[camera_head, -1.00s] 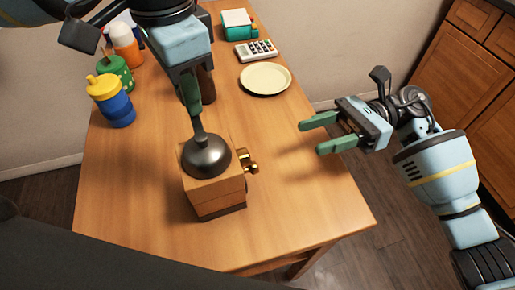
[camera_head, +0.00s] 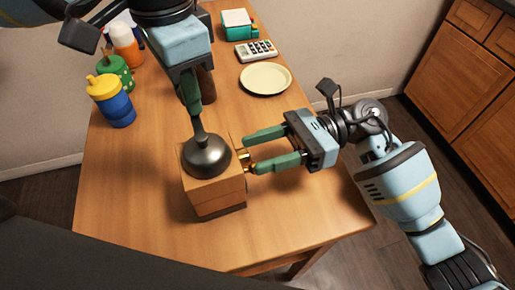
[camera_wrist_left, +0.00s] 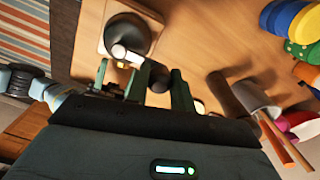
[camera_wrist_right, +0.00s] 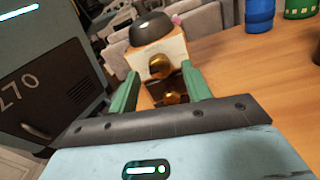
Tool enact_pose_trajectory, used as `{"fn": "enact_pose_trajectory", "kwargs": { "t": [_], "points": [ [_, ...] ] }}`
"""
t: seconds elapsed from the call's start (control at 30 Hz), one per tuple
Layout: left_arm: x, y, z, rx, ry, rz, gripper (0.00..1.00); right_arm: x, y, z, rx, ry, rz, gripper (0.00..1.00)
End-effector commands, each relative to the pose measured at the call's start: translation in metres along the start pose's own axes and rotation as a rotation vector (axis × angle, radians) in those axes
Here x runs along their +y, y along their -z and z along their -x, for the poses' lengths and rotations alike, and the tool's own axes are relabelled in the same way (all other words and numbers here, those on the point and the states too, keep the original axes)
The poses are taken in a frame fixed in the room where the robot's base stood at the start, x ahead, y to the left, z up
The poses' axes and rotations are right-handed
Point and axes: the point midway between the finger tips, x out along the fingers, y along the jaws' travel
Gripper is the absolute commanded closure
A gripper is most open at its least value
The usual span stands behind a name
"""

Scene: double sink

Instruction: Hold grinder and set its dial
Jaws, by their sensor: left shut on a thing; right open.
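The grinder is a wooden box (camera_head: 215,194) with a dark dome (camera_head: 207,158) on top, upright on the table. Its brass dial (camera_head: 245,157) is on the right side; the right wrist view shows two brass knobs, the upper (camera_wrist_right: 160,67) and the lower (camera_wrist_right: 171,97). My left gripper (camera_head: 194,108) is above the dome, shut on the grinder's upright handle; its fingers partly hide the grip. My right gripper (camera_head: 251,151) is open at the grinder's right side, with its fingers on either side of the brass dial. Contact with the dial cannot be told.
A blue cup with yellow lid (camera_head: 111,101), a green cup (camera_head: 114,69) and an orange-and-white bottle (camera_head: 127,44) stand at the left edge. A dark cylinder (camera_head: 206,84) stands behind my left gripper. A plate (camera_head: 265,79) and calculator (camera_head: 256,50) lie behind. The front table is clear.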

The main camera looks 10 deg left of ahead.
Motion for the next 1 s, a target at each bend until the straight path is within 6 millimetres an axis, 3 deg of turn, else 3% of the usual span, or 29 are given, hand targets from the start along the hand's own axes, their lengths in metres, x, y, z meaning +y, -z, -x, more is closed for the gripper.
{"fn": "enact_pose_trajectory", "kwargs": {
  "t": [0.2,0.47,0.8,1.0],
  "points": [
    [0.0001,0.0001,0.0004,0.001,0.000,0.000,1.00,0.0003,-0.0005,-0.0132,-0.001,0.000,0.000,0.51],
    [0.0001,0.0001,0.0004,0.001,0.000,0.000,1.00,0.0002,-0.0004,-0.0141,-0.001,0.001,0.000,0.51],
    [0.0001,0.0001,0.0003,0.001,0.000,0.000,1.00,0.0002,-0.0004,-0.0138,0.000,0.000,0.000,0.95],
    [0.0001,0.0001,0.0003,0.001,0.000,0.000,1.00,0.0002,-0.0003,-0.0134,0.002,0.001,-0.053,0.96]
  ]
}}
